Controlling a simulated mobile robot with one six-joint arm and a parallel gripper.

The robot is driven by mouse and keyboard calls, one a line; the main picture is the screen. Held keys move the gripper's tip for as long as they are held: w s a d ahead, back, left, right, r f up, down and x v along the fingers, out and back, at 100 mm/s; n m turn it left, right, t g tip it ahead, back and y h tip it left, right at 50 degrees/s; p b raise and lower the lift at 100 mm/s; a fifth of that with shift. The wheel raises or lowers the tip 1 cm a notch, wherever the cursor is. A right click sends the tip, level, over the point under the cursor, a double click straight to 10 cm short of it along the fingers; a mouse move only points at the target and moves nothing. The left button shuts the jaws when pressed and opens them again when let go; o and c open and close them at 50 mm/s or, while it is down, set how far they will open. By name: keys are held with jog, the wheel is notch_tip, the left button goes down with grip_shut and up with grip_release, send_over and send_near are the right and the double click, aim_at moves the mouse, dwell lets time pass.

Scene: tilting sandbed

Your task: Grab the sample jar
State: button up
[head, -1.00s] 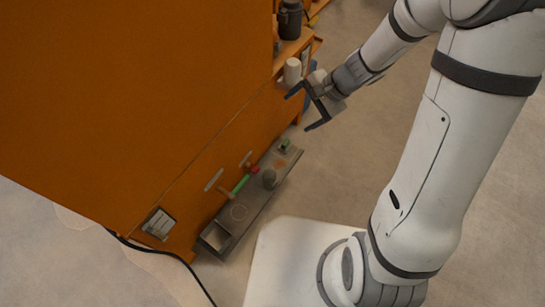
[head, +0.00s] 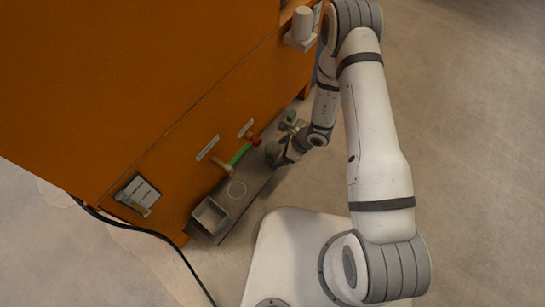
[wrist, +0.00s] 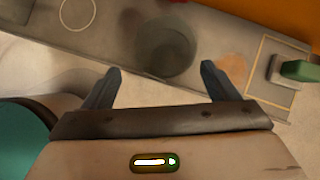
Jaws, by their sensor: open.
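The sample jar, which I take to be the dark grey, see-through round vessel (wrist: 165,48), stands on the grey shelf (wrist: 120,20) in the wrist view. It lies just beyond my open gripper (wrist: 161,68), roughly centred between the two fingertips. In the head view the dark jar (head: 271,149) is beside my gripper (head: 281,155), which is low over the shelf and partly hides it. The fingers appear empty. I cannot tell whether they touch the jar.
The shelf (head: 232,208) runs along the orange cabinet (head: 120,90). It carries a painted ring (head: 236,190) and an open square bin (head: 209,216). A green-handled valve (head: 240,153) juts from the cabinet. A green block (wrist: 299,70) sits right of the jar.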

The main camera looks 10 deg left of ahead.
aim_at(272, 149)
jog(key=x, duration=0.2)
jog(key=b+x, duration=0.1)
jog(key=x, duration=0.1)
jog(key=b+x, duration=0.1)
jog(key=x, duration=0.1)
jog(key=shift+w+d+f, duration=0.15)
jog(key=shift+w+d, duration=0.15)
jog(key=shift+w, duration=0.1)
jog(key=shift+c, duration=0.5)
jog(key=c, duration=1)
